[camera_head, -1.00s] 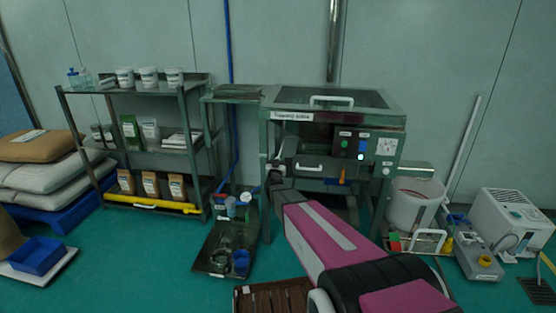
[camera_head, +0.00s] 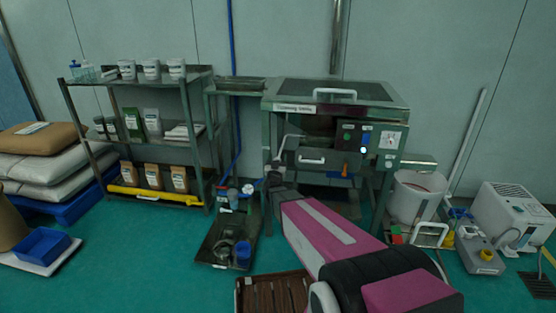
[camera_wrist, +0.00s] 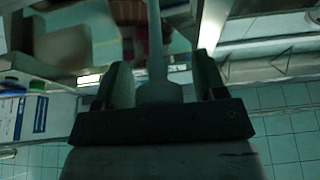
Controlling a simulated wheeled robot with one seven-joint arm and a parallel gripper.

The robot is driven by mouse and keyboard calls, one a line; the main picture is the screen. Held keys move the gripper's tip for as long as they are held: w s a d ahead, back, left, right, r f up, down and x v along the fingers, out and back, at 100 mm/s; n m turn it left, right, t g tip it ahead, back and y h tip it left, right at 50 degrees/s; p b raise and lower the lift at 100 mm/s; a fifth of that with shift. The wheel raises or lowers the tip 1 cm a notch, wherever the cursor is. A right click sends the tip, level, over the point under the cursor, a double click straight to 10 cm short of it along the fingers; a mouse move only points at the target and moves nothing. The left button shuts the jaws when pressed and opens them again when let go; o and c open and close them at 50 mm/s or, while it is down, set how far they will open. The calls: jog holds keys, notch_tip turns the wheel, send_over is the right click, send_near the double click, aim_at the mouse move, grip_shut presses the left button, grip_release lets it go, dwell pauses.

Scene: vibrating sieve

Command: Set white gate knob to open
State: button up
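My gripper (camera_head: 274,168) is at the left front side of the sieve machine (camera_head: 335,93). In the wrist view my gripper (camera_wrist: 162,68) has its two fingers apart. A pale rod with a rounded bulb end (camera_wrist: 160,91) lies between them, with small gaps at the sides; it may be the white gate knob, but I cannot be sure. In the head view a pale bent bar (camera_head: 290,138) shows just above my gripper. Its setting is unclear. A white plate with a dark dial (camera_head: 390,140) is on the machine's right front.
A dark control box (camera_head: 355,138) has green and blue buttons and a lit lamp. A drawer with a white handle (camera_head: 311,160) is right of my gripper. A shelf rack (camera_head: 195,140) stands left.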

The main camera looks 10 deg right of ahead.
jog(key=v, duration=1)
jog(key=shift+s, duration=0.35)
jog(key=shift+a+f, duration=0.1)
jog(key=shift+f, duration=0.05)
jog(key=s+f+n+g+y, duration=0.55)
jog(key=s+g+y, duration=0.2)
jog(key=g, duration=0.55)
jog(key=s+d+m+g, duration=0.1)
jog(key=s+d+g, duration=0.1)
jog(key=s+g, duration=0.2)
jog(key=s+d+m+g, duration=0.1)
jog(key=s+d+g, duration=0.2)
jog(key=s, duration=0.6)
jog(key=shift+s+r+g, duration=0.4)
jog(key=shift+r+g, duration=0.05)
jog(key=shift+g, duration=0.25)
